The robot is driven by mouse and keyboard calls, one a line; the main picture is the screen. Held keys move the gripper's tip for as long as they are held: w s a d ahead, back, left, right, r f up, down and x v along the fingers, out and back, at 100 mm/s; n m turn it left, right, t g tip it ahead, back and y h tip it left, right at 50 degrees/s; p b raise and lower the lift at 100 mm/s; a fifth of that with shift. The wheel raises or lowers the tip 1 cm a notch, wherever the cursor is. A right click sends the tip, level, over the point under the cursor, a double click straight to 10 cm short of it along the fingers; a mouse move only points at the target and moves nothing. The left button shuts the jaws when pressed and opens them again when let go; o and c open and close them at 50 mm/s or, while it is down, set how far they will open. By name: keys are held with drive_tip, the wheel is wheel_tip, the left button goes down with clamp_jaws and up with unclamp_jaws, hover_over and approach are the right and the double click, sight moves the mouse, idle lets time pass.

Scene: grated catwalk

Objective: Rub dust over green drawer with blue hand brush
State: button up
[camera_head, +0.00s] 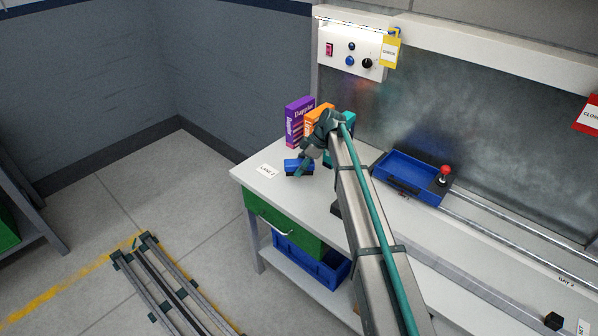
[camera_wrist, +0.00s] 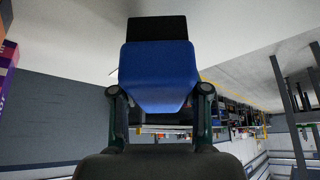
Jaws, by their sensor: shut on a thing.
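The blue hand brush (camera_head: 293,165) is a blue block with a dark underside, low over the left end of the white bench. My gripper (camera_head: 304,168) is shut on it, with a finger on each side of the blue body in the wrist view (camera_wrist: 160,75). The dark bristle part shows beyond the body there. I cannot tell whether the bristles touch the bench top. The green drawer (camera_head: 278,221) is in the bench front, below and left of the brush, and looks shut, with a pale handle. I cannot make out dust on or above it.
Purple (camera_head: 296,122) and orange (camera_head: 317,115) boxes stand behind my gripper, with a teal box (camera_head: 349,124) partly hidden by my arm. A label (camera_head: 267,170) lies left of the brush. A blue tray (camera_head: 405,170) sits right; a blue bin (camera_head: 318,265) is below the drawer.

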sight(296, 162)
drive_tip(key=shift+r+p, duration=0.45)
drive_tip(key=shift+r, duration=1.65)
